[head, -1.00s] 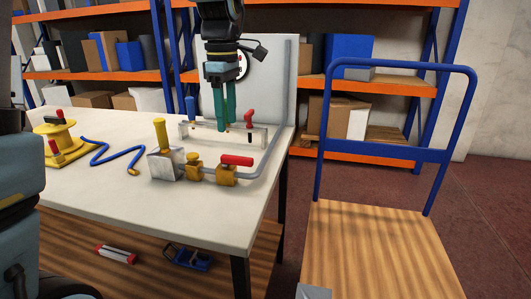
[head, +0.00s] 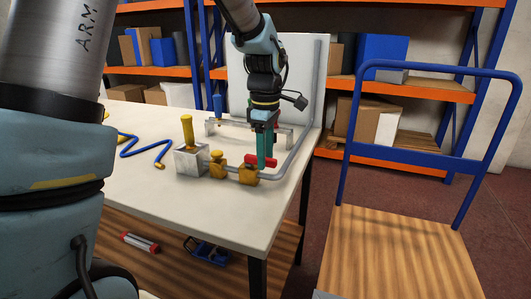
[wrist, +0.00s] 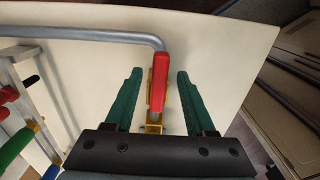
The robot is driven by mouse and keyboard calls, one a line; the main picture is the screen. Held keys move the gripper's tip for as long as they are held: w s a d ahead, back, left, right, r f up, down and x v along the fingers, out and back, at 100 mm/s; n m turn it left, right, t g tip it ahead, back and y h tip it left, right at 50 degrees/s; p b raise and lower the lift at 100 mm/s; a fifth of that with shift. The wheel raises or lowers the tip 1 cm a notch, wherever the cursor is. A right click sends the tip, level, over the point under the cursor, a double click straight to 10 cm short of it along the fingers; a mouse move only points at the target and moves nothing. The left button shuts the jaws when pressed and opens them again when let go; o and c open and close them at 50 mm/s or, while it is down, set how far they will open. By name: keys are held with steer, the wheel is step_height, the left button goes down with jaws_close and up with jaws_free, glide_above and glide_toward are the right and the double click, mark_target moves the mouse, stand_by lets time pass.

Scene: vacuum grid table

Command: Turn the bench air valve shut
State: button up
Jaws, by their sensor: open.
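The bench air valve has a yellow body (head: 249,175) set in the grey pipe near the table's right edge. Its red handle (head: 255,160) lies flat on top, lined up with the pipe. My gripper (head: 264,165) is over the valve with its green fingers pointing down, partly covering the handle. In the wrist view, the red handle (wrist: 160,80) lies between the two spread fingers, with a gap on each side. The fingers are open and hold nothing. Part of the yellow body is hidden under the handle.
A yellow fitting (head: 218,165) and a metal block with a yellow post (head: 187,130) stand left of the valve. The grey pipe (head: 300,150) bends towards the back panel. A rack (head: 225,127) is behind. A blue-railed trolley (head: 395,245) stands right of the table.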

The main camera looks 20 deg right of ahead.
steer(key=shift+c, duration=0.2)
jaws_close()
stand_by(0.3)
stand_by(1.0)
